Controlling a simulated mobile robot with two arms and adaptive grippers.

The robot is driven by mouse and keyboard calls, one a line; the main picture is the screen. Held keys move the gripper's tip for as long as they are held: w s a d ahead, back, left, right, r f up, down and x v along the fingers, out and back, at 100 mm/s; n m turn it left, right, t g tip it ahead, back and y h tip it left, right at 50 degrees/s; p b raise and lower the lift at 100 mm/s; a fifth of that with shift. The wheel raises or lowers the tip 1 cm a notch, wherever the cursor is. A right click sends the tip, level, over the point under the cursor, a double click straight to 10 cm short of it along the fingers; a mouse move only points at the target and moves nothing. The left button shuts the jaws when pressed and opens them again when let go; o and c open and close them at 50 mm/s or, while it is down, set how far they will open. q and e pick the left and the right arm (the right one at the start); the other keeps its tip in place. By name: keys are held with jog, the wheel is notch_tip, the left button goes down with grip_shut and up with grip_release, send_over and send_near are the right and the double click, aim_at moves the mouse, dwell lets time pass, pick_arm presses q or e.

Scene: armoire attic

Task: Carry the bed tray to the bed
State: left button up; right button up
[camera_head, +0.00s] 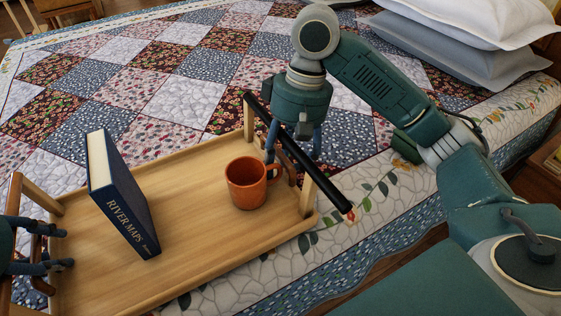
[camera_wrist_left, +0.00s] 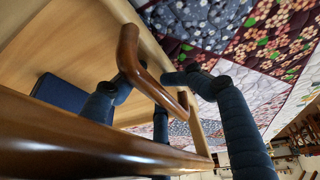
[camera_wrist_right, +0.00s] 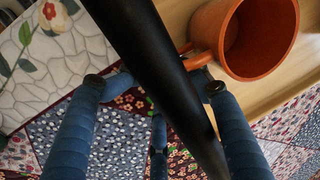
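The wooden bed tray (camera_head: 190,190) lies across the lower middle of the head view, in front of the quilt. A dark blue book titled River Maps (camera_head: 125,205) stands upright on it, and an orange mug (camera_head: 247,185) stands near its right end. My right gripper (camera_head: 294,150) straddles the dark rail at the tray's right end, fingers curled in on both sides. My left gripper (camera_head: 60,275), partly cut off by the picture's left edge, has its fingers around the brown handle (camera_wrist_left: 150,75) at the left end. Finger contact is partly hidden.
The bed with its patchwork quilt (camera_head: 190,65) fills the background, and the tray overlaps it in view; I cannot tell the height between them. Grey and white pillows (camera_head: 450,50) lie at the back right. The quilt behind the tray is clear.

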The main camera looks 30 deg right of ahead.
pick_arm(q)
jog(key=shift+w, duration=0.2)
pick_arm(e)
jog(key=shift+w+a+r, duration=0.1)
jog(key=shift+w+a, duration=0.1)
jog(key=shift+a, duration=0.1)
pick_arm(q)
jog(key=shift+a+r, duration=0.2)
jog(key=shift+r, duration=0.25)
jog(key=v, duration=1.1)
jog(key=shift+s, duration=0.15)
pick_arm(e)
jog(key=shift+w+r, duration=0.1)
notch_tip(320, 180, up, 12)
jog(key=d, duration=0.2)
jog(key=shift+d, duration=0.3)
jog(key=shift+f, duration=0.2)
pick_arm(q)
jog(key=shift+s, duration=0.15)
